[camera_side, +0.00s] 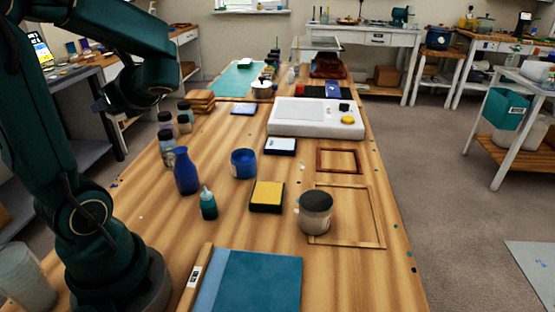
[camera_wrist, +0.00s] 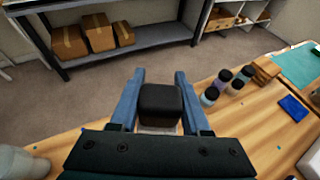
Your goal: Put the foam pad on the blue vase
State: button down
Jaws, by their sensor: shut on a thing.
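The blue vase (camera_side: 185,172) stands upright on the wooden bench at the left in the side view, with a narrow neck. It is not clearly visible in the wrist view. My gripper (camera_wrist: 160,78) has two blue fingers, shut on a black block with rounded edges, the foam pad (camera_wrist: 160,104). The pad sits between the fingers and is off the bench. In the side view my wrist is raised above and to the left of the vase, apart from it. The pad cannot be made out in the side view.
Dark-lidded jars (camera_side: 184,110) stand behind the vase. A blue tub (camera_side: 243,163) and a teal dropper bottle (camera_side: 208,204) are to its right. A yellow-topped black pad (camera_side: 267,195) and a grey-lidded jar (camera_side: 315,212) stand further right. Bare bench lies between them.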

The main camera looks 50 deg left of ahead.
jog(key=w+f+n+g, duration=0.1)
jog(key=w+f, duration=0.8)
jog(key=f, duration=0.1)
jog(key=shift+d+f, duration=0.2)
jog(key=shift+d, duration=0.2)
dwell(0.4)
jog(key=shift+c, duration=1.8)
grip_release()
jog(key=shift+f, duration=0.15)
